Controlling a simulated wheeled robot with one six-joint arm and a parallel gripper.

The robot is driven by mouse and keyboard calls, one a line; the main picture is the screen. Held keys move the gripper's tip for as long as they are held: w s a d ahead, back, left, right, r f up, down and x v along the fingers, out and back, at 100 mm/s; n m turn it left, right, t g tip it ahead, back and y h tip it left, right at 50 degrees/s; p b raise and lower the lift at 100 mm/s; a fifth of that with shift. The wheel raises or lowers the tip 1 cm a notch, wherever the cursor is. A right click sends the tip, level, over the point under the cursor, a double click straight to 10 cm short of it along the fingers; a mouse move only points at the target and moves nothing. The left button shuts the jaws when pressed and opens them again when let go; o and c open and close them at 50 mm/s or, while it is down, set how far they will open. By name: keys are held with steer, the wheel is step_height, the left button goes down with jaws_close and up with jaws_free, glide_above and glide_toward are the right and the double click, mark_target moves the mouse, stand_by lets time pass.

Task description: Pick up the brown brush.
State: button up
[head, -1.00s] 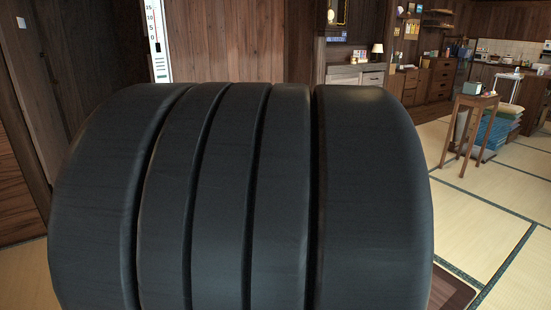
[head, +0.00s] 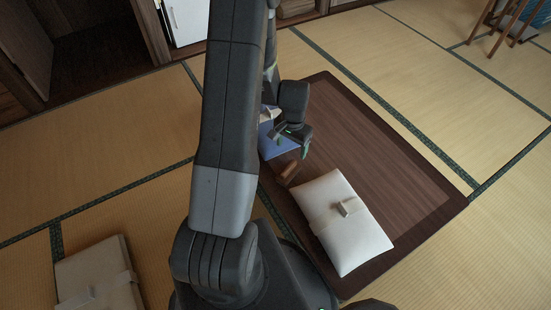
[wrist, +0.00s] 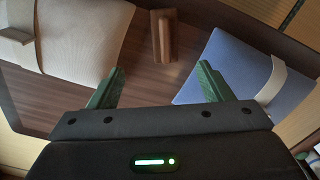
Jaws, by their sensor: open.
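The brown brush (head: 289,172) lies on a low dark wooden table (head: 375,150), between a white wrapped bundle and a blue one. In the wrist view the brush (wrist: 163,36) shows as a short brown block just beyond my fingertips, roughly centred between them. My gripper (wrist: 161,72) is open and empty, with its two green fingers spread apart. In the head view my gripper (head: 301,145) hangs over the table beside the brush, and my arm hides part of the table's left side.
The white bundle (head: 340,235) is right of the brush in the head view. The blue bundle (head: 277,142) is partly hidden by my gripper. Another pale bundle (head: 115,255) lies on the tatami at lower left. The table's right part is bare.

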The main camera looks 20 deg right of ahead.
steer(key=b, duration=0.2)
glide_toward(289, 167)
step_height(289, 167, down, 5)
steer(key=shift+s+d+f, duration=0.15)
steer(key=shift+f, duration=0.05)
steer(key=shift+w+f+b, duration=0.2)
steer(key=shift+f+b, duration=0.9)
steer(key=shift+f, duration=1.6)
steer(key=shift+c, duration=0.2)
steer(key=c, duration=1.2)
steer(key=shift+r, duration=0.15)
step_height(289, 167, up, 10)
steer(key=p, duration=0.3)
